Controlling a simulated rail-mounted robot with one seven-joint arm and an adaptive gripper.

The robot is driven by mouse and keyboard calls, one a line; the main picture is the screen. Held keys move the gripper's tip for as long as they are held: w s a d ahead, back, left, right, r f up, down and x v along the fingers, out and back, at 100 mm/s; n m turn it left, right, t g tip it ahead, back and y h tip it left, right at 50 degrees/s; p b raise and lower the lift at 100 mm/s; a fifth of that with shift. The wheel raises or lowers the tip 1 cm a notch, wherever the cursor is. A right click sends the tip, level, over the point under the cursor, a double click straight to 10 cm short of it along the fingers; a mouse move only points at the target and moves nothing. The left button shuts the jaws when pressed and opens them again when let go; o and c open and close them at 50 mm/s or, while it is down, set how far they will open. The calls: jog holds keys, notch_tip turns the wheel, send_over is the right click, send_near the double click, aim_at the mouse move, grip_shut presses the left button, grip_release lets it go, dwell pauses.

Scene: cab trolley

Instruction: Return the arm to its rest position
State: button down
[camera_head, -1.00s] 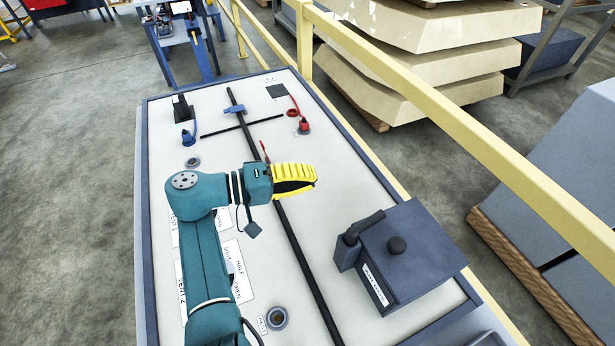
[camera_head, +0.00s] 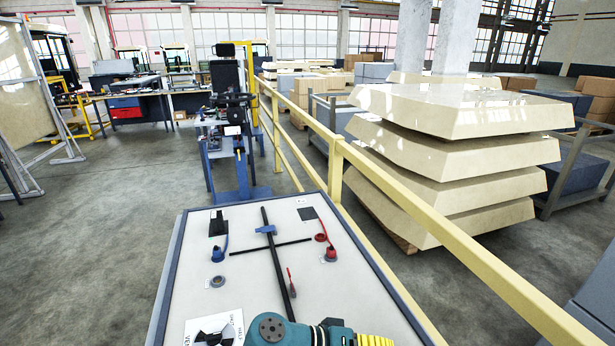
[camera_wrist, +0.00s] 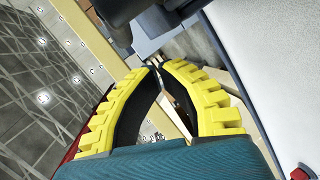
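My arm's teal wrist (camera_head: 300,331) shows at the bottom edge of the head view, over the near part of the white trolley top (camera_head: 190,290). My gripper's yellow fingers (camera_head: 374,340) are to its right and mostly cut off by the frame edge. In the wrist view, the two yellow fingers of my gripper (camera_wrist: 160,68) curve inward and their tips come together. Nothing shows held between them. The fingers appear clear of the things on the trolley top.
A long black rod (camera_head: 277,260) with a blue clamp (camera_head: 265,229) lies on the trolley. A blue plug (camera_head: 222,244), a red plug (camera_head: 328,247) and a red-handled tool (camera_head: 291,283) are near it. A yellow rail (camera_head: 430,225) runs along the right; stacked beige slabs (camera_head: 455,155) stand beyond.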

notch_tip(320, 180, up, 11)
jog(key=s+d+m+t+y+p, duration=0.2)
jog(key=t+y+p, duration=0.1)
jog(key=t+y, duration=0.5)
jog(key=s+a+r+n+t+y, duration=0.1)
jog(key=s+a+r+t+y, duration=0.2)
jog(key=r, duration=0.4)
jog(key=s+a+r+n+t, duration=0.1)
jog(key=s+a+r+t, duration=0.2)
jog(key=r+t, duration=0.35)
jog(key=s+a+r+n+t+y, duration=0.2)
jog(key=s+a+r+t, duration=0.15)
jog(key=r, duration=0.55)
notch_tip(320, 180, up, 39)
jog(key=p, duration=3.8)
jog(key=shift+f+y, duration=0.15)
jog(key=shift+y, duration=0.25)
jog(key=shift+s+a, duration=0.1)
